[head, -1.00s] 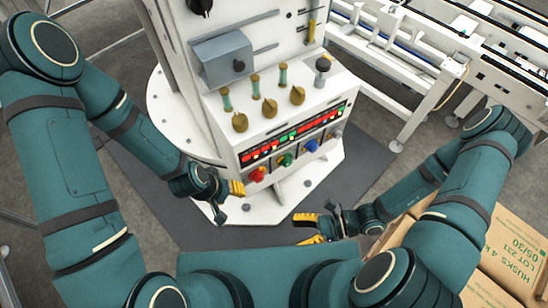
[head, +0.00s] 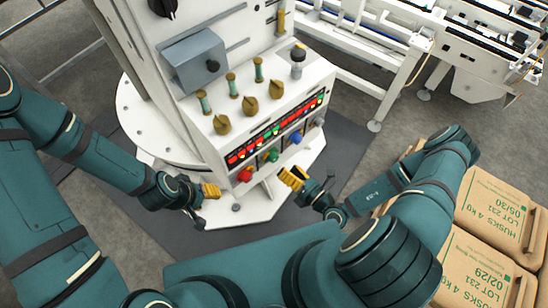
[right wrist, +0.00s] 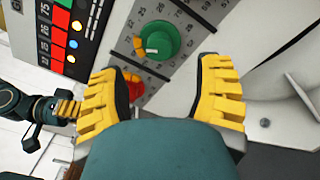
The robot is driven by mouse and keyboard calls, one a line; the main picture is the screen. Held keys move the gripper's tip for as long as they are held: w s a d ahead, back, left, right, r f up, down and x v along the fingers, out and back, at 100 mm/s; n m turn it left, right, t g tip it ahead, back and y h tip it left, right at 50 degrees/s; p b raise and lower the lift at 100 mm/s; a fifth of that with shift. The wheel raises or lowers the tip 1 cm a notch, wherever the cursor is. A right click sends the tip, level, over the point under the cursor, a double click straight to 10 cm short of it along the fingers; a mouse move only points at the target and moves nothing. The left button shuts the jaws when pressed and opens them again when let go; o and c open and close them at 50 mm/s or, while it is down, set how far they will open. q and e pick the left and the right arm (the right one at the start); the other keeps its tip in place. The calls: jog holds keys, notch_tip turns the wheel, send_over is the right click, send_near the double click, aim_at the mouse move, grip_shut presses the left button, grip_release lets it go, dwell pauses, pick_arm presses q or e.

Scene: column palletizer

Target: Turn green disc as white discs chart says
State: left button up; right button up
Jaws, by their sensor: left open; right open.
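The green disc (head: 272,156) is on the lower front of the white control panel, between a red disc (head: 244,175) and a blue disc (head: 296,138). My left gripper (head: 211,191) is open and empty, left of the red disc. I cannot identify a white discs chart.
A lit display strip (head: 275,132) runs above the discs. Brass knobs (head: 250,104) and a grey box (head: 196,60) are higher on the panel. A white conveyor frame (head: 400,70) is behind.

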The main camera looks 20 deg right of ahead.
aim_at(275, 160)
jog(key=x, duration=0.6)
jog(key=shift+w+a, duration=0.2)
jog(key=shift+w, duration=0.1)
jog(key=shift+r, duration=0.1)
grip_shut()
